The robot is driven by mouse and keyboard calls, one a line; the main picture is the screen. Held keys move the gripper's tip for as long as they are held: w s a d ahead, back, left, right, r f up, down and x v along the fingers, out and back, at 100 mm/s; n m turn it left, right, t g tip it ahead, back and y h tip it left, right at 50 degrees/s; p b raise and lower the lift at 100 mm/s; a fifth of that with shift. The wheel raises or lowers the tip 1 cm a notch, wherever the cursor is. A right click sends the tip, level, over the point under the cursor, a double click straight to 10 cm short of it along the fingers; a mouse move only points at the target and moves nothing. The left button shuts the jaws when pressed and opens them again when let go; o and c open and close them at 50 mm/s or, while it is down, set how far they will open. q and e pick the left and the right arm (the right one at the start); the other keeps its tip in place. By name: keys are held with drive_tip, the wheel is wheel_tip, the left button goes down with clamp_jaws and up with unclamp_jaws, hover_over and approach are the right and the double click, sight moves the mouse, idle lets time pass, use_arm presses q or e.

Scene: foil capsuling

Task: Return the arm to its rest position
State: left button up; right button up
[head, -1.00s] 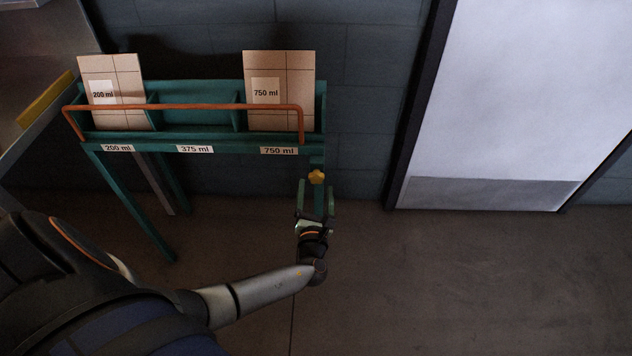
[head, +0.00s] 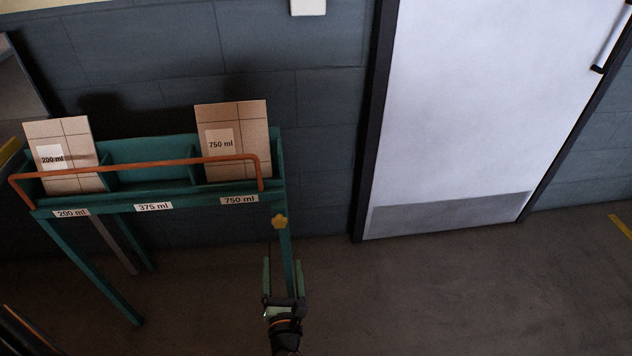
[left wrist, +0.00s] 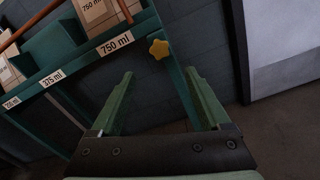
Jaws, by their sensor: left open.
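My left gripper (head: 283,276) shows in the head view, low in the picture, in front of the right leg of the green rack (head: 150,192). In the left wrist view its two green fingers (left wrist: 160,100) are spread apart with nothing between them. The gripper is open and stands clear of the rack. My right gripper is in neither view.
The rack holds a 200 ml box (head: 72,178) at left and a 750 ml box (head: 232,125) at right; the 375 ml slot between is empty. An orange rail (head: 140,166) crosses its front. A yellow knob (head: 279,222) is at the right leg. Floor at right is clear.

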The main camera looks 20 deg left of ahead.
use_arm(q)
drive_tip(key=s+d+f+n+g+h+p, duration=0.2)
drive_tip(key=s+n+g+h+p, duration=0.15)
drive_tip(key=s+n, duration=0.35)
drive_tip(key=s+d+f+n+g+h+p, duration=0.2)
drive_tip(key=s+f+n+g+h+p, duration=0.15)
drive_tip(key=n, duration=0.55)
drive_tip(key=s+d+r+n+h+p, duration=0.2)
drive_tip(key=d+r+n, duration=0.1)
drive_tip(key=r+n, duration=0.2)
drive_tip(key=s+d+r+n+t+h+p, duration=0.1)
drive_tip(key=s+d+r+n+h+p, duration=0.1)
drive_tip(key=r+n, duration=0.4)
drive_tip(key=n, duration=0.4)
drive_tip(key=shift+s+d+h, duration=0.15)
drive_tip(key=shift+d+h, duration=0.15)
drive_tip(key=shift+d, duration=0.1)
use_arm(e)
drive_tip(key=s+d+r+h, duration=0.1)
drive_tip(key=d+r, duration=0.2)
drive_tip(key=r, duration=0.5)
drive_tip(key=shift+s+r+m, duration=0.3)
